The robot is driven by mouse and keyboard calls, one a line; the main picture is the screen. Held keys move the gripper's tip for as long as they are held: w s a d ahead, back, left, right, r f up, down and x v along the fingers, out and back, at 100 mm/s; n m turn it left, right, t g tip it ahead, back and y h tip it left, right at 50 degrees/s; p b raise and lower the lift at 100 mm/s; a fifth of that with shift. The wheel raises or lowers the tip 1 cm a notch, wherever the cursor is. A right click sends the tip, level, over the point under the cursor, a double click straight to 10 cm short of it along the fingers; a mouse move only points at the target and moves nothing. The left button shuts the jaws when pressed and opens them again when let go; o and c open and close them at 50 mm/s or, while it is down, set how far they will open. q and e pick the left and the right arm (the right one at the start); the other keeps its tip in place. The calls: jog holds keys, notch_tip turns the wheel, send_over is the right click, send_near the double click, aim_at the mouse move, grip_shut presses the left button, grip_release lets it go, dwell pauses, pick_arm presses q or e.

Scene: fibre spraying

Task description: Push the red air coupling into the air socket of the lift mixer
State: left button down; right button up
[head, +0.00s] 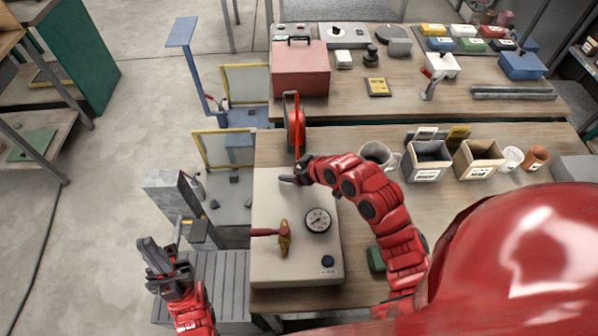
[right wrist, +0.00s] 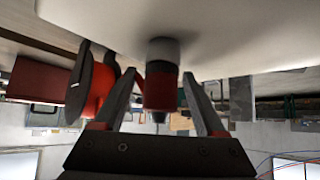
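The lift mixer (head: 268,196) is a cream box with a dial gauge and a brass valve with a red handle on top. In the right wrist view, the red air coupling (right wrist: 160,90) is upright against a grey collar, apparently the air socket (right wrist: 163,50), under the pale housing. They look in line and touching; how deep the coupling sits cannot be told. My right gripper (head: 296,172) is at the mixer's far end; its spread fingers (right wrist: 159,78) stand either side of the coupling with visible gaps. My left gripper (head: 164,246) is open and empty, left of the mixer.
A red reel (head: 294,122) stands just behind the mixer, close to my right gripper. A mug (head: 375,155) and open boxes (head: 428,160) stand on the bench to the right. A grey grating (head: 220,280) and a grey post (head: 170,195) are near my left gripper.

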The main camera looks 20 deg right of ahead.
grip_shut()
jog(key=shift+r, duration=0.15)
